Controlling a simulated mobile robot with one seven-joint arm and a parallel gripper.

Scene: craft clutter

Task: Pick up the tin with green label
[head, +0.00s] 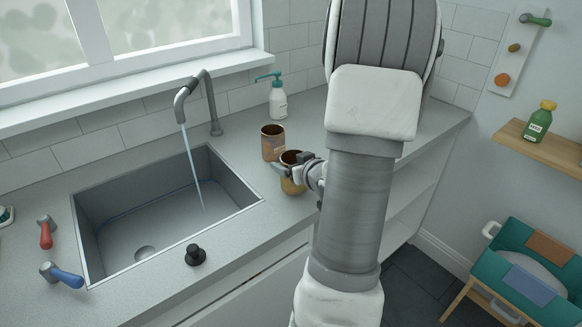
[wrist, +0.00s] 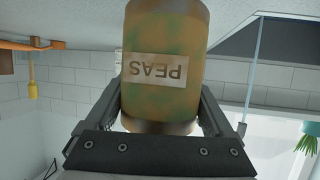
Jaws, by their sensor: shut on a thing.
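A tin (head: 291,186) with an open dark top is at my gripper (head: 287,170), near the counter's front edge right of the sink. In the wrist view the tin (wrist: 165,40) shows mottled green and rusty brown, with a pale patch reading PEAS upside down. My gripper (wrist: 160,100) is shut on this tin, one finger on each side. I cannot tell whether its base touches the counter. A second brownish tin (head: 273,145) stands just behind it; its label colour is unclear. My arm hides part of the counter to the right.
The sink (head: 150,225) is left of the tins, with water running from the tap (head: 190,90). A soap bottle (head: 278,102) stands behind near the wall. A black knob (head: 195,255) sits by the front edge. The counter between the sink and my gripper is clear.

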